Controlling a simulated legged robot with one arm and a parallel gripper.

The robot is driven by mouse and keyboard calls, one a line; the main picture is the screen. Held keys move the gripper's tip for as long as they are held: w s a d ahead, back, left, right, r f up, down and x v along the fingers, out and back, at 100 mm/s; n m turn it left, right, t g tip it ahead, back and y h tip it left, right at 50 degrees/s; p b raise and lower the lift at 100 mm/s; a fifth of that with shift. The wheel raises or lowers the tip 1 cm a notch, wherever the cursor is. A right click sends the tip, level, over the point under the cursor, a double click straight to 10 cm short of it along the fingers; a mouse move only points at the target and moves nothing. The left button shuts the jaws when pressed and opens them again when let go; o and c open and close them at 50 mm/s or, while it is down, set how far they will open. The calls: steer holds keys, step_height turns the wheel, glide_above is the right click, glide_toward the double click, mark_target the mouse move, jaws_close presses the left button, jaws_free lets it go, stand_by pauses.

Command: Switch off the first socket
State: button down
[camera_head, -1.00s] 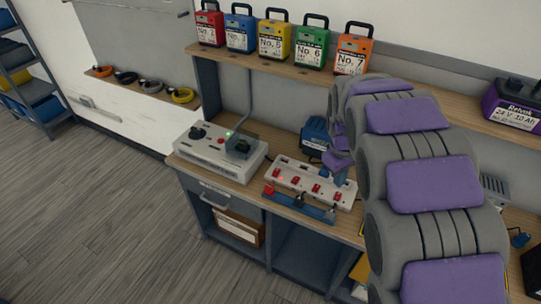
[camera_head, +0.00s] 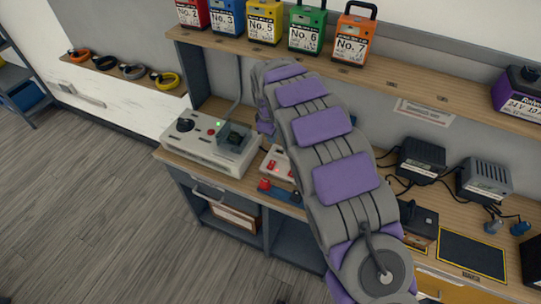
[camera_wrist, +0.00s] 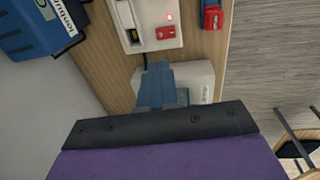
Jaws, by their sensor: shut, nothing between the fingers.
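The white socket strip (camera_head: 275,160) lies on the bench, its right part hidden by my arm in the head view. In the wrist view, the end of the strip (camera_wrist: 150,45) shows a red rocker switch (camera_wrist: 165,33) and a small lit red light (camera_wrist: 170,17). The fingers are hidden behind my arm in the head view.
A grey-white control box (camera_head: 205,140) with a black knob stands left of the strip. A blue device (camera_wrist: 40,25) is beside the strip. A red plug (camera_head: 264,185) is at the front. Numbered packs stand on the shelf (camera_head: 350,72) above. Black chargers (camera_head: 421,158) are at right.

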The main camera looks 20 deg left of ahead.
steer(key=b, duration=0.3)
glide_above(271, 162)
steer(key=d, duration=0.1)
steer(key=f, duration=1)
steer(key=shift+s, duration=0.4)
steer(key=f, duration=0.4)
steer(key=shift+w+a, duration=0.25)
steer(key=shift+a, duration=0.15)
steer(key=shift+a+f+b, duration=0.15)
steer(key=shift+a+b, duration=0.05)
steer(key=shift+b, duration=0.1)
steer(key=shift+s+d+r, duration=0.3)
steer(key=shift+s+d, duration=0.05)
steer(key=shift+s, duration=0.05)
steer(key=shift+s+r+p, duration=0.1)
steer(key=shift+s+p, duration=0.1)
steer(key=shift+p, duration=0.15)
steer(key=shift+s+a, duration=0.1)
steer(key=shift+s, duration=0.1)
steer(key=shift+a, duration=0.1)
steer(key=shift+a, duration=0.1)
